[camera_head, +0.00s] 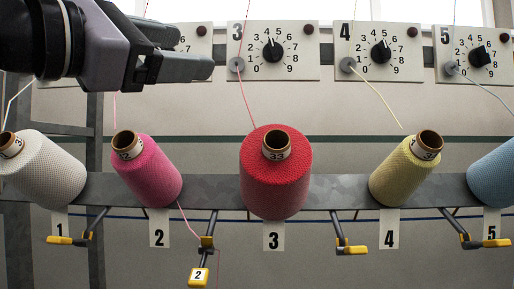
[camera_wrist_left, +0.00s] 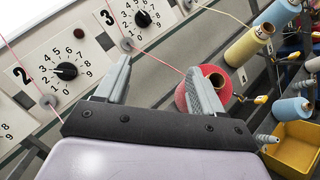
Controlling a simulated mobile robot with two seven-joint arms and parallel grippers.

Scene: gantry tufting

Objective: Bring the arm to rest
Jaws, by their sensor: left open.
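My left arm comes in from the upper left in the head view. Its gripper (camera_head: 200,68) is in the air above the pink cone and in front of the dial panels, hiding most of panel 2. In the left wrist view the gripper (camera_wrist_left: 160,72) has its two grey fingers spread apart with nothing between them. The red cone (camera_wrist_left: 205,85) shows partly behind one finger there. My right gripper is in neither view.
Cones stand on a grey rail (camera_head: 340,190): white (camera_head: 50,170), pink (camera_head: 150,175), red (camera_head: 275,180), yellow (camera_head: 400,175), blue (camera_head: 497,170). Dial panels (camera_head: 275,50) line the back, with threads hanging. A yellow bin (camera_wrist_left: 292,150) is at right in the wrist view.

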